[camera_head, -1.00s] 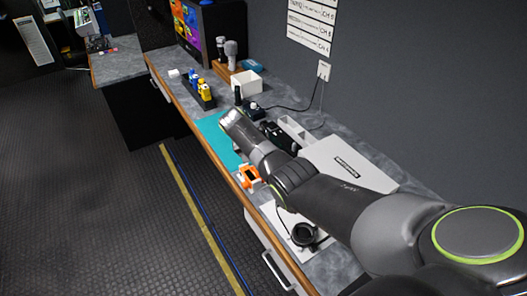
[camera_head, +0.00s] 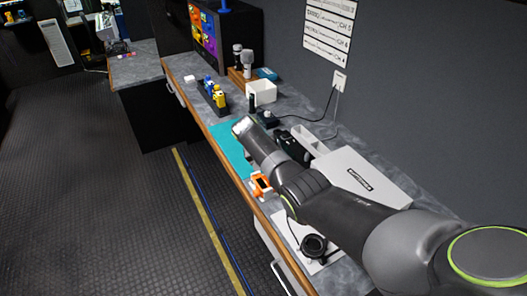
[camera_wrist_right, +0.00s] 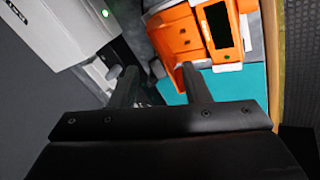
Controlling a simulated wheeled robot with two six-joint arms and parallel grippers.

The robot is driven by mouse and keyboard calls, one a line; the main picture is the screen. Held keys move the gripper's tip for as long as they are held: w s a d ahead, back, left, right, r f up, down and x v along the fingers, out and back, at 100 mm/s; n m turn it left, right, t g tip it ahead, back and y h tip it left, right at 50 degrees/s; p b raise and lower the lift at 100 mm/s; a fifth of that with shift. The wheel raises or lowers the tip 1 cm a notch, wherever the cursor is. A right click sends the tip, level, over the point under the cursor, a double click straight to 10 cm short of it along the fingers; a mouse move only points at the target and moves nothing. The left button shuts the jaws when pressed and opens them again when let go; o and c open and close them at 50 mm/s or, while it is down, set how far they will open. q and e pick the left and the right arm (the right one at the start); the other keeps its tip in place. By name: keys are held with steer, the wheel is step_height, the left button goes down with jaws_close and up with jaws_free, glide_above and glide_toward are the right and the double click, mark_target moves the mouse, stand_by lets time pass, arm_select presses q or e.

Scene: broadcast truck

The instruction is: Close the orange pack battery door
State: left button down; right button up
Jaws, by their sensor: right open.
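The orange pack (camera_head: 261,185) lies at the front edge of the counter, by the teal mat (camera_head: 232,152). In the right wrist view the orange pack (camera_wrist_right: 178,38) fills the upper middle, with a dark rectangular area (camera_wrist_right: 218,27) framed in orange. I cannot tell clearly which part is its battery door or how far it stands open. My right gripper (camera_wrist_right: 160,76) is open and empty. One finger overlaps the pack's lower edge in the picture; contact cannot be told. My right arm hides the gripper in the head view. My left gripper is not in view.
A white case (camera_head: 362,172) lies behind my right arm. The floor at left is clear.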

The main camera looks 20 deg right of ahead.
steer(key=v, duration=1.7)
steer(key=shift+b, duration=0.4)
steer(key=shift+o, duration=0.3)
steer(key=shift+f, duration=0.2)
